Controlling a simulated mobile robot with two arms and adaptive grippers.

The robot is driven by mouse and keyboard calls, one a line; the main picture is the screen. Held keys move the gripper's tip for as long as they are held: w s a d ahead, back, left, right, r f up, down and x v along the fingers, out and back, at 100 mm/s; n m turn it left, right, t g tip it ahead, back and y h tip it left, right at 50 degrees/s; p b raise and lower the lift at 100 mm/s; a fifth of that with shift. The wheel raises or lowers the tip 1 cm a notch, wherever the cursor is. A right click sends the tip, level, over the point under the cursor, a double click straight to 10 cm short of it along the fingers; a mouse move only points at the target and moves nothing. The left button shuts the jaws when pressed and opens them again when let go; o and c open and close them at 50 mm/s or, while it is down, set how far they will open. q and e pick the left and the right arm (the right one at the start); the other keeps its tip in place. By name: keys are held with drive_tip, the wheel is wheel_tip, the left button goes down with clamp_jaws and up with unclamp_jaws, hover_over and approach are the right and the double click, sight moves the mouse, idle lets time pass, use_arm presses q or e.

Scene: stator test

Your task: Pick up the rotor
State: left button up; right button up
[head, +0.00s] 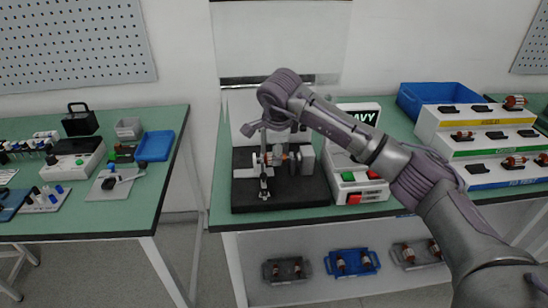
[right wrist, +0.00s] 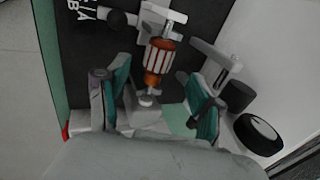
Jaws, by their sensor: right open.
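The rotor, with an orange and white striped body and a metal shaft, sits in the test fixture; it shows in the right wrist view (right wrist: 160,60) and small in the head view (head: 279,158). The fixture has a black base (head: 290,192) and grey supports. My right gripper is open over the fixture, at the rotor in the head view (head: 272,150). In the right wrist view its teal-padded fingers (right wrist: 156,82) stand on either side of the rotor's near end, with gaps visible. The left gripper is not in view.
A control box (head: 358,188) with red and green buttons stands right of the fixture. Farther right are a blue bin (head: 440,92) and a stepped rack (head: 470,147) with several rotors. Trays with rotors, one blue (head: 352,263), sit on the lower shelf. A tool-covered bench (head: 145,205) stands left across a gap.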

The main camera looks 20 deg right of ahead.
drive_tip(key=x, duration=0.4)
drive_tip(key=shift+s+f, duration=0.1)
drive_tip(key=shift+s, duration=0.05)
clamp_jaws()
